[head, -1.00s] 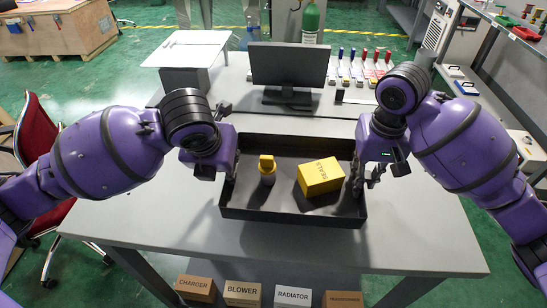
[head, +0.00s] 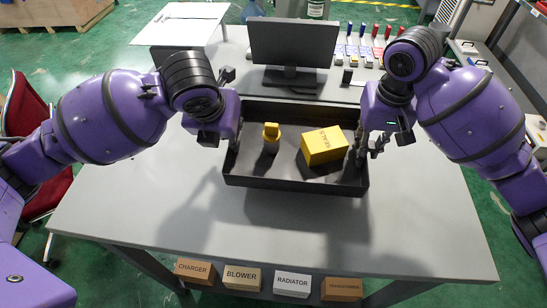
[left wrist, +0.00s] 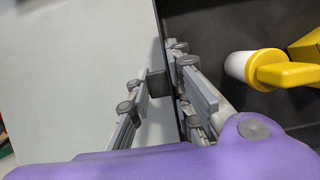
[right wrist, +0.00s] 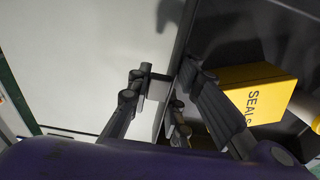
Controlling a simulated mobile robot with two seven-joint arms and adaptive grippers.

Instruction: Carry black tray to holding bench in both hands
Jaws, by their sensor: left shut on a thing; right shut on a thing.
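The black tray (head: 285,184) is in the middle of the head view, above the grey table, and looks level. It holds a yellow box marked SEALS (head: 323,146) and a white bottle with a yellow top (head: 271,138). My left gripper (head: 234,146) is shut on the tray's left wall; the left wrist view shows its fingers (left wrist: 170,85) on both sides of the wall. My right gripper (head: 370,147) is shut on the right wall; the right wrist view shows its fingers (right wrist: 168,85) astride it. Whether the tray touches the table is hard to tell.
Small boxes labelled charger (head: 194,271), blower (head: 242,278), radiator (head: 291,284) and transformer sit below the front edge. A red chair (head: 28,115) is at the left. The table's front is clear.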

